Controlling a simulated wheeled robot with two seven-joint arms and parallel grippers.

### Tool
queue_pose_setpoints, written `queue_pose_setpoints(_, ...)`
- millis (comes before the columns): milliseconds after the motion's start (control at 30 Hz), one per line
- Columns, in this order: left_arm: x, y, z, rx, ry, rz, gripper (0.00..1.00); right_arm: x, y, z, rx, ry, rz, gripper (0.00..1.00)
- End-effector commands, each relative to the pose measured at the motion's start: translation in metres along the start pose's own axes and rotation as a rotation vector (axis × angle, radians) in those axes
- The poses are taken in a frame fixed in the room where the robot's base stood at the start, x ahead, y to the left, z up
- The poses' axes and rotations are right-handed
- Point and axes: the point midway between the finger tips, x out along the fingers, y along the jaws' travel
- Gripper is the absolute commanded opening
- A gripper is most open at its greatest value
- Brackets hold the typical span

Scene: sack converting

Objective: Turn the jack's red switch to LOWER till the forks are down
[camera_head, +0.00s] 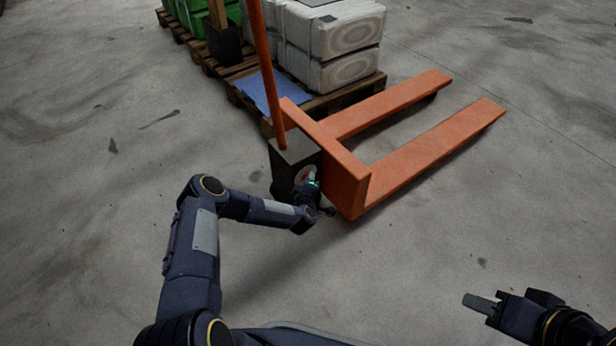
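The orange pallet jack (350,165) stands ahead of me, its two forks (440,145) pointing to the upper right. No load lies on the forks. A dark box (284,158) sits at the foot of its upright orange handle (266,75). A small patch of the red switch (310,172) shows on the face of this box. My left gripper (314,178) is at the switch and covers most of it; whether its fingers are closed is too small to tell. My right gripper (480,303) is low at the right, away from the jack, with its fingers seemingly together.
Wooden pallets (245,95) behind the jack carry white wrapped bales (340,45) and green goods (195,15). A blue sheet (258,93) lies on the near pallet. The concrete floor (480,210) is clear in front and to the right.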

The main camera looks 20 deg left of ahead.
Motion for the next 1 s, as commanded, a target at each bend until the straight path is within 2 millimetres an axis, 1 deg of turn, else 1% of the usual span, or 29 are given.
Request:
queue_pose_setpoints(33,-0.003,0.007,0.0,0.029,-0.003,-0.025,0.17,-0.01,-0.005,-0.005,0.0,0.0,0.0,0.36)
queue_pose_setpoints(333,-0.001,0.008,0.001,0.161,-0.002,-0.157,0.17,-0.027,-0.012,-0.013,0.0,0.0,0.0,0.36)
queue_pose_setpoints(600,0.0,0.006,0.001,0.215,-0.001,-0.215,0.17,-0.032,-0.015,-0.016,0.0,0.0,0.0,0.36)
queue_pose_setpoints(1000,0.0,0.004,0.002,0.225,-0.002,-0.225,0.17,-0.033,-0.015,-0.016,0.0,0.0,0.0,0.36)
